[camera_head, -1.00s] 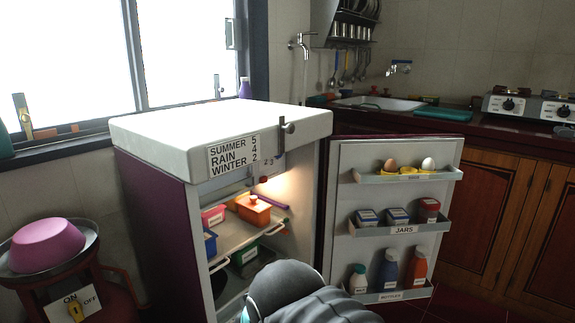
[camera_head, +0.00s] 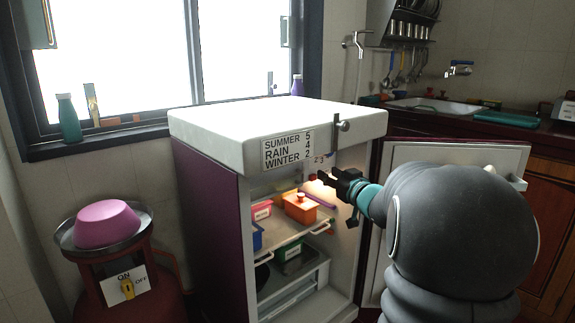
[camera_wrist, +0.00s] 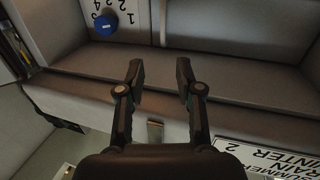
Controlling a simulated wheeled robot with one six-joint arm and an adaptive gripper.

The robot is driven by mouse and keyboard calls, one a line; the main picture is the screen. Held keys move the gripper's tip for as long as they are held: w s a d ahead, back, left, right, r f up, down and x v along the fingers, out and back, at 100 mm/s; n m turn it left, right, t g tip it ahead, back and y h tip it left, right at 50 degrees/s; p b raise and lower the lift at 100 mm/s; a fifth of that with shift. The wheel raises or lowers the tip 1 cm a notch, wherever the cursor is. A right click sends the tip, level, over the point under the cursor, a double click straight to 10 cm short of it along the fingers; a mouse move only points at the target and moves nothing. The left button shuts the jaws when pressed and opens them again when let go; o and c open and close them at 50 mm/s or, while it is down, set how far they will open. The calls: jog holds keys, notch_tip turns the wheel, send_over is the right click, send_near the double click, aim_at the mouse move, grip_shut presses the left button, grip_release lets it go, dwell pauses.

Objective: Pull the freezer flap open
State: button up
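The small fridge (camera_head: 205,156) stands with its door (camera_head: 465,153) swung open to the right. My gripper (camera_head: 326,179) is at the upper part of the fridge opening, below the front edge with the season label (camera_head: 287,151). In the wrist view my gripper (camera_wrist: 160,75) is open, its two fingers apart with nothing between them. Grey panels of the fridge's upper part lie beyond the fingertips. I cannot tell for sure which panel is the freezer flap, or whether the fingers touch anything. A numbered dial with a blue knob (camera_wrist: 105,24) shows at upper left there.
A shelf inside holds an orange pot (camera_head: 300,207) and other small containers. A metal latch (camera_head: 341,124) sticks out of the fridge's top front. A red gas cylinder with a pink bowl (camera_head: 106,224) stands at left. My arm hides much of the door.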

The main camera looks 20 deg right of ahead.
jog(key=w+a+f+y, duration=0.1)
jog(key=w, duration=1.3)
jog(key=shift+a+n+y, duration=0.2)
jog(key=shift+n+y, duration=0.1)
grip_shut()
